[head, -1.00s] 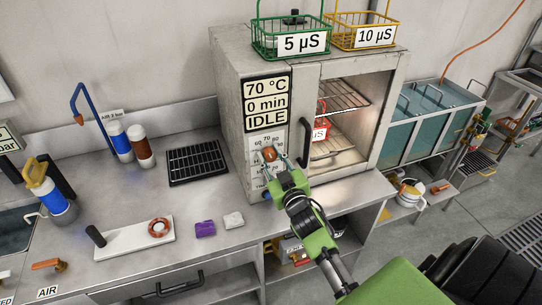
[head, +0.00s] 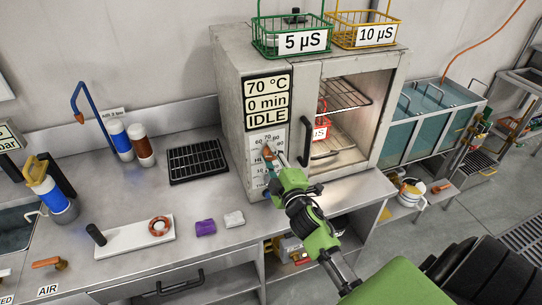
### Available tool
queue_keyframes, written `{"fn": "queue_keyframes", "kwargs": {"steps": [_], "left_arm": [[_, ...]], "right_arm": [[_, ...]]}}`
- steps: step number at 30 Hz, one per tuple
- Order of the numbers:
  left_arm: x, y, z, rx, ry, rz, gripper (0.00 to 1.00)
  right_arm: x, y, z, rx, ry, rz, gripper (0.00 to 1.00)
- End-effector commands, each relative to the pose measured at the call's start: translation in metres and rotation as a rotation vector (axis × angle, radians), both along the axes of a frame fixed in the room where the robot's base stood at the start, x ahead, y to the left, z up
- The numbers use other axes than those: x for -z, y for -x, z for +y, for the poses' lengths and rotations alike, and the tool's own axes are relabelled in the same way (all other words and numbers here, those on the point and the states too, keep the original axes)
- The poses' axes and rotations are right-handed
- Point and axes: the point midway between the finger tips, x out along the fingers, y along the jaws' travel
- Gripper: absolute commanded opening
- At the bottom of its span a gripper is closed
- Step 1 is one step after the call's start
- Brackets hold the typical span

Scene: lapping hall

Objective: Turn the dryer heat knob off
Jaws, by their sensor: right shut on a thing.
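The dryer (head: 231,100) is a grey cabinet on the bench, with a display reading 70 °C, 0 min and IDLE. Below the display is a white dial panel with the brown-orange heat knob (head: 267,154). My right gripper (head: 270,157) is at the panel, shut on the heat knob; its fingers partly cover the knob and the dial marks. The knob's exact pointing is hard to read. My left gripper is not in view.
A dark handle (head: 305,141) stands just right of the panel, beside the lit chamber with wire racks. Green (head: 293,41) and yellow (head: 365,32) baskets stand on top. A black rack (head: 198,161) lies left of the dryer.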

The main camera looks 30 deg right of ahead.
Motion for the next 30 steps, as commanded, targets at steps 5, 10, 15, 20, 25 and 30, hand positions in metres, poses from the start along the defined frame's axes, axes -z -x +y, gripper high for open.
{"fn": "queue_keyframes", "kwargs": {"steps": [5,10,15,20,25,30], "left_arm": [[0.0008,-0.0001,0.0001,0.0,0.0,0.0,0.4],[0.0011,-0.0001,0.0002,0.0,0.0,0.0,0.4],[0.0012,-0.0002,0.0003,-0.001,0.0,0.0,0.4],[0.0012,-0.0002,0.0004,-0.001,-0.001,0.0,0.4],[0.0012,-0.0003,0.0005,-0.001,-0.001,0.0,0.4],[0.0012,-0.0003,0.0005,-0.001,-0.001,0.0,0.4]], "right_arm": [[-0.0004,-0.0002,0.0004,-0.001,0.085,0.019,0.07],[-0.0003,-0.0002,0.0004,-0.001,0.134,0.031,0.07],[-0.0003,-0.0002,0.0004,-0.001,0.155,0.036,0.07],[-0.0002,-0.0002,0.0004,-0.001,0.16,0.037,0.07],[-0.0002,-0.0002,0.0003,-0.001,0.16,0.037,0.07],[0.0,-0.0002,0.0003,-0.001,0.159,0.037,0.45]]}}
